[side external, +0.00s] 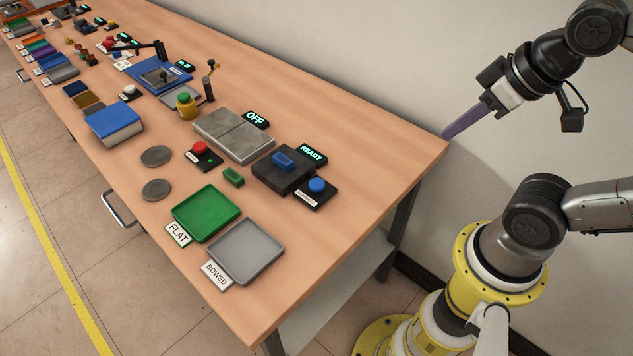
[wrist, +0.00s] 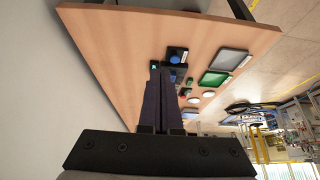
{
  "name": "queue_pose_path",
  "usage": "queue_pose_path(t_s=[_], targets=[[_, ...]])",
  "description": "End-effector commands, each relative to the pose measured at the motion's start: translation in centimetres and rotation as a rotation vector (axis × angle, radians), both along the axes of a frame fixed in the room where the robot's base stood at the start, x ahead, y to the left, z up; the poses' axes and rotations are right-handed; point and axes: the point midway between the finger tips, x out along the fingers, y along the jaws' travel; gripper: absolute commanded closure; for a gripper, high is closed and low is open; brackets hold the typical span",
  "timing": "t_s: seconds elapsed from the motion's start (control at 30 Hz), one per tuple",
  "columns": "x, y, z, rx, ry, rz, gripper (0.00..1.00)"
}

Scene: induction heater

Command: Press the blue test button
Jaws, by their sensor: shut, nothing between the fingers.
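The blue test button (side external: 317,185) is a round blue cap on a small black plate with a white label, near the right end of the bench. A black block with a blue piece (side external: 284,160) on it stands beside the button, with a green READY display (side external: 312,153) behind. My gripper (side external: 447,135) is shut and empty, with long purple fingers, held to the right of the button and well apart from it, by the bench's far right corner. In the wrist view the fingers (wrist: 160,72) point toward the bench, and the button (wrist: 175,59) shows small near their tips.
A red button (side external: 200,148), a small green block (side external: 233,177), a grey plate with an OFF display (side external: 256,119), a green FLAT tray (side external: 207,213) and a grey BOWED tray (side external: 246,251) lie nearby. A wall runs behind the bench.

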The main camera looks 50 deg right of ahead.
Motion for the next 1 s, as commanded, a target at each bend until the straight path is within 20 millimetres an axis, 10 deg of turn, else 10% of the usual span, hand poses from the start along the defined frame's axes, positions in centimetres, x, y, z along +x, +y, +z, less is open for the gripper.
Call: queue_pose_path(t_s=[0.27, 0.6, 0.77, 1.0], targets=[[2.3, 0.3, 1.6, 0.062, -0.120, -0.078, 1.00], [13.4, 2.0, 3.7, 0.346, -0.388, -0.310, 1.00], [18.7, 3.1, 1.4, 0.471, -0.433, -0.422, 1.00], [23.3, 5.0, -6.6, 0.542, -0.396, -0.546, 1.00]])
